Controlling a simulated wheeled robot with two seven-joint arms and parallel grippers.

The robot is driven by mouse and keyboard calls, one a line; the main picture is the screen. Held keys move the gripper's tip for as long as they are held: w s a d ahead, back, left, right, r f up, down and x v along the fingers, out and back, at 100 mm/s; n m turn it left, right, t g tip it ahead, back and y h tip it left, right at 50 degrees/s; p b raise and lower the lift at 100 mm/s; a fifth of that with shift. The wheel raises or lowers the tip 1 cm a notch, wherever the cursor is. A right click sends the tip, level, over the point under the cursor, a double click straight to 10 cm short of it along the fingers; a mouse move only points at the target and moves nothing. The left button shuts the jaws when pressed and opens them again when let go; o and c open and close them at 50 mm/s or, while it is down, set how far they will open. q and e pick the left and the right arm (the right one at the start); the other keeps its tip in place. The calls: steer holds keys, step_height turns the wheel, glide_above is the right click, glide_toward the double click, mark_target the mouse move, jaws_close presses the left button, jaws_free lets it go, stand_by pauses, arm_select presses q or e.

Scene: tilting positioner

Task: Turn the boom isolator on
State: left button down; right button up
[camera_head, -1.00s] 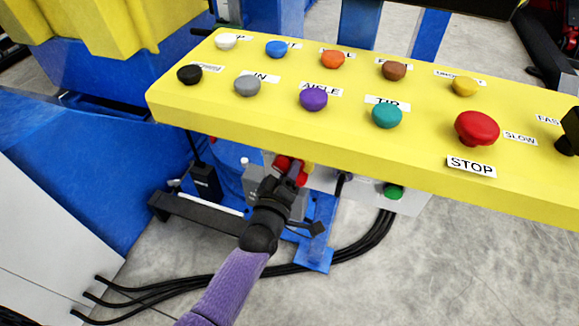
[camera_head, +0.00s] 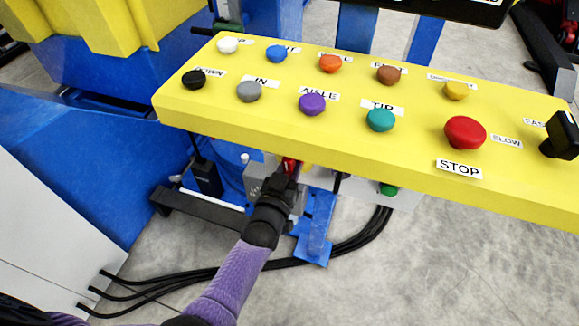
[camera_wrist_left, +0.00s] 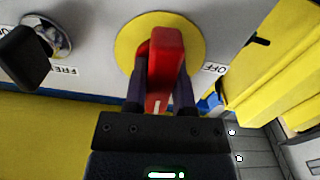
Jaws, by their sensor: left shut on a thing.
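The boom isolator is a red handle (camera_wrist_left: 166,65) on a round yellow plate (camera_wrist_left: 128,42) in the left wrist view. The handle stands nearly upright there, its white mark towards the gripper. An OFF label (camera_wrist_left: 215,69) lies right of the plate. My left gripper (camera_wrist_left: 160,92) is shut on the handle, one dark finger on each side. In the head view, my left gripper (camera_head: 284,178) reaches under the yellow console to the red handle (camera_head: 291,164), mostly hidden there by the gripper and console. My right gripper is not in view.
The yellow console (camera_head: 225,118), with several coloured buttons and a red STOP button (camera_head: 465,132), overhangs the isolator. A black knob (camera_wrist_left: 25,55) sits left of the handle in the wrist view. A green button (camera_head: 389,189) is right of the gripper; black cables (camera_head: 350,243) run below.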

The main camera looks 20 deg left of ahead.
arm_select(q)
steer(key=shift+m, duration=0.6)
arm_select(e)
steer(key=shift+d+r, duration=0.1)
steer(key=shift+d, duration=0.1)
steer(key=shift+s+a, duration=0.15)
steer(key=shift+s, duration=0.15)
arm_select(q)
steer(key=shift+c, duration=2.2)
jaws_free()
steer(key=shift+s, duration=0.2)
steer(key=s+p, duration=0.3)
steer(key=s, duration=0.6)
steer(key=shift+s+a+p, duration=0.15)
steer(key=shift+s+p, duration=0.15)
steer(key=shift+p, duration=0.05)
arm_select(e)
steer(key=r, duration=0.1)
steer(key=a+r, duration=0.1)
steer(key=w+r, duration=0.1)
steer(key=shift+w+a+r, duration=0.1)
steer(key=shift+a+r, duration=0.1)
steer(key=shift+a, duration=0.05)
